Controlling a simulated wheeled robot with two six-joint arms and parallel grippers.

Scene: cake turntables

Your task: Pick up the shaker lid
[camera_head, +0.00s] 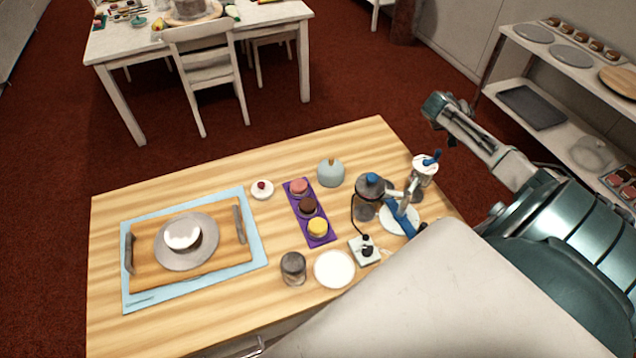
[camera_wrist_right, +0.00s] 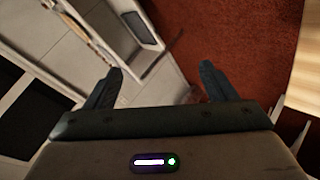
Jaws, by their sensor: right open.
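A small dark jar with a grey top (camera_head: 293,263), possibly the shaker with its lid, stands upright near the table's front edge. I cannot tell whether the top is a separate lid. My right gripper (camera_wrist_right: 162,82) is open and empty in the wrist view, above the red floor and the shelf unit. In the head view my right arm reaches in from the right, past the table's right side, and its fingertips cannot be made out. My left gripper is not in view.
Shelves (camera_head: 556,127) stand at right. Bare wood lies left of the dark jar.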

